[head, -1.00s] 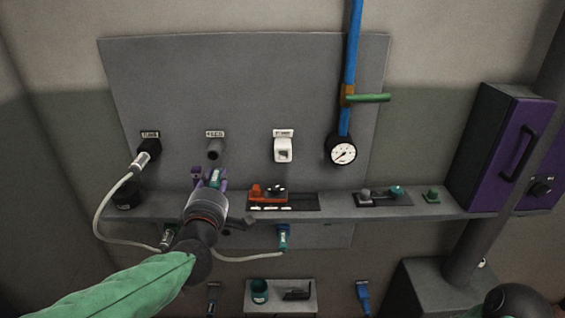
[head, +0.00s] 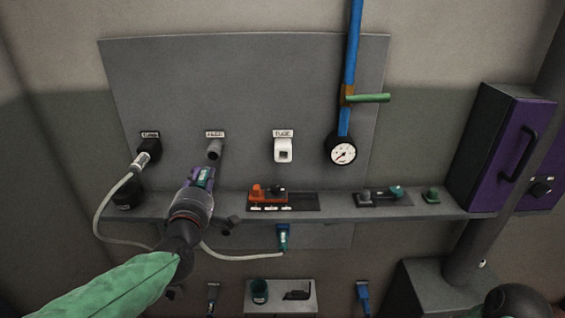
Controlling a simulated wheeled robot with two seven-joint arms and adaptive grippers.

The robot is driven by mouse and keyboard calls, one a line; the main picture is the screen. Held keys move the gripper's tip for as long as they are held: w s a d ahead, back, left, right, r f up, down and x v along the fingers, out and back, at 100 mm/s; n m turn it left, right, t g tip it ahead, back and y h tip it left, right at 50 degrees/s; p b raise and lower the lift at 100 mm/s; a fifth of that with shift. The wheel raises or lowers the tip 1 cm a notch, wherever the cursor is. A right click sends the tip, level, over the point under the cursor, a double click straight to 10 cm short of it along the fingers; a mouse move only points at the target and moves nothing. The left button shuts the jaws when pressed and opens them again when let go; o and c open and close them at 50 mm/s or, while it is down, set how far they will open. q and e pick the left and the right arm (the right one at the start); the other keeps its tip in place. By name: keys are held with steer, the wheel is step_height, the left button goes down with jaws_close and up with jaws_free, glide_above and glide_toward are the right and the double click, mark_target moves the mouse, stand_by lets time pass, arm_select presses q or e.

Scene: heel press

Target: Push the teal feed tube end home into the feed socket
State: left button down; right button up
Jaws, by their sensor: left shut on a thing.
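My left gripper (head: 203,176) reaches up from the lower left in a green sleeve. Its purple fingers are shut on the teal feed tube end (head: 204,178), which is mostly hidden between them. The feed socket (head: 214,150) is a dark grey round stub on the grey panel, under a small white label. It is empty, and the gripped end appears just below and left of it, apart from it. The gripper body hides the shelf behind it.
A pale hose (head: 98,215) loops from a plugged socket (head: 148,149) at left. Another pale hose (head: 240,257) runs to a teal connector (head: 283,237) below the shelf (head: 335,212). A white socket (head: 283,150) and gauge (head: 343,154) are at right. An orange block (head: 268,196) sits on the shelf.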

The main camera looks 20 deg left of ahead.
mark_target(208, 168)
arm_select(q)
steer(key=shift+x, duration=2.35)
steer(key=shift+x, duration=1.45)
stand_by(0.5)
steer(key=c, duration=0.9)
jaws_free()
